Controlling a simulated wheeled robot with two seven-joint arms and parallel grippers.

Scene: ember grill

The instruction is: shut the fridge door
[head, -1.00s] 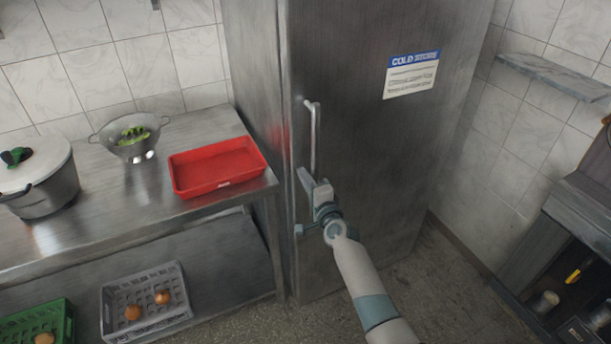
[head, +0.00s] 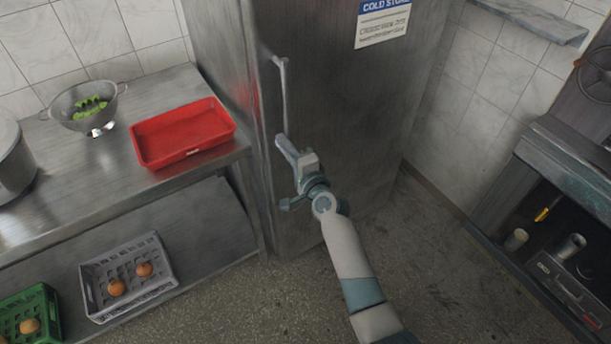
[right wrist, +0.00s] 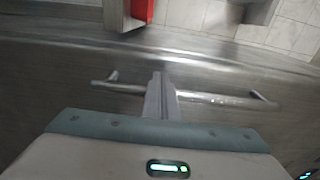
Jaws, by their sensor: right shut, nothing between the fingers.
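The fridge is a tall grey metal cabinet with a blue and white sign, and its door (head: 345,110) fills the middle of the head view. The door looks flush with the cabinet in the head view; a small gap cannot be ruled out. The vertical bar handle (head: 284,95) is near the door's left edge and also crosses the right wrist view (right wrist: 215,98). My right gripper (head: 283,143) is shut and empty, with its fingertips at the lower part of the handle. In the right wrist view its closed fingers (right wrist: 158,85) overlap the bar; contact is unclear. My left gripper is not seen.
A steel counter (head: 110,190) stands left of the fridge, with a red tray (head: 183,132), a colander (head: 85,105) and a pot (head: 12,165). Crates (head: 128,278) sit on its lower shelf. A dark shelf unit (head: 570,180) stands at right. The floor in front is clear.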

